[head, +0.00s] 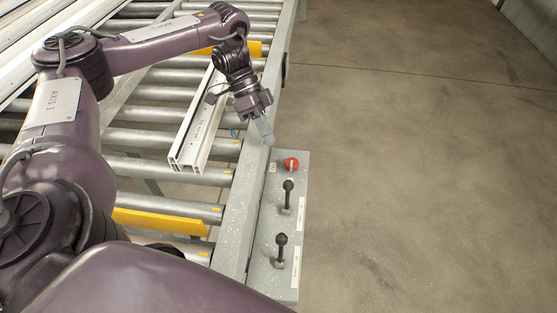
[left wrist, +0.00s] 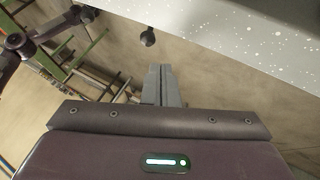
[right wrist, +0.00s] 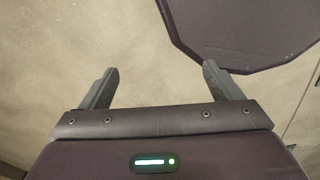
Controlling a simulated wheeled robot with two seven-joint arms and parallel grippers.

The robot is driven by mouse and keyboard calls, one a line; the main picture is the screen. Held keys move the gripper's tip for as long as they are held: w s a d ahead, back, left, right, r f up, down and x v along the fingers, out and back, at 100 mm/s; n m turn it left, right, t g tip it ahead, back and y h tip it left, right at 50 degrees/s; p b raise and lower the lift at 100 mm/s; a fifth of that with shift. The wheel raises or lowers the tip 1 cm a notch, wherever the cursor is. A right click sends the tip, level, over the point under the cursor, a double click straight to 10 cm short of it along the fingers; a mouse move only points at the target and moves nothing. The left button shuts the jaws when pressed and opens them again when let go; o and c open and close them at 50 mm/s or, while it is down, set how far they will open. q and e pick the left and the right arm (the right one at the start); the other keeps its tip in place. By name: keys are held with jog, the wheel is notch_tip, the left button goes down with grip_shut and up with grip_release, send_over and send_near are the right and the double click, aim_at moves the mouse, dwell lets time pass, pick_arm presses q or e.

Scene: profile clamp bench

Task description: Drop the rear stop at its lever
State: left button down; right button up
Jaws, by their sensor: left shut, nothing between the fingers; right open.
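My left gripper (head: 268,138) is shut and empty, above the rail at the far end of the grey lever panel (head: 265,262). It also shows in the left wrist view (left wrist: 163,75), with a black knob (left wrist: 148,38) beyond its fingertips. The panel carries a far lever (head: 287,198) and a near lever (head: 281,247), both with black knobs and standing upright. Yellow bars lie between the rollers: one near (head: 165,222), one far (head: 255,49). I cannot tell which lever is the rear stop's. My right gripper (right wrist: 155,82) is open and empty, over floor.
A red button (head: 292,163) sits at the panel's far end, close to my left gripper. A white profile (head: 199,125) lies on the rollers (head: 170,142), left of the gripper. The floor (head: 420,170) right of the panel is clear.

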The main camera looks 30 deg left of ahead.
pick_arm(q)
jog(key=b, duration=0.3)
send_near(287, 198)
jog(key=w+d+f, duration=0.1)
jog(key=w+f, duration=0.1)
jog(key=w, duration=0.1)
jog(key=shift+s+d+f, duration=0.2)
jog(key=shift+d+f, duration=0.25)
jog(key=shift+d, duration=0.2)
pick_arm(e)
jog(key=shift+s+d+f, duration=0.15)
jog(key=shift+f, duration=1.2)
pick_arm(q)
jog(key=shift+s+r+p, duration=0.1)
jog(key=shift+r+p, duration=0.05)
jog(key=shift+p, duration=0.15)
pick_arm(e)
jog(key=shift+r, duration=0.2)
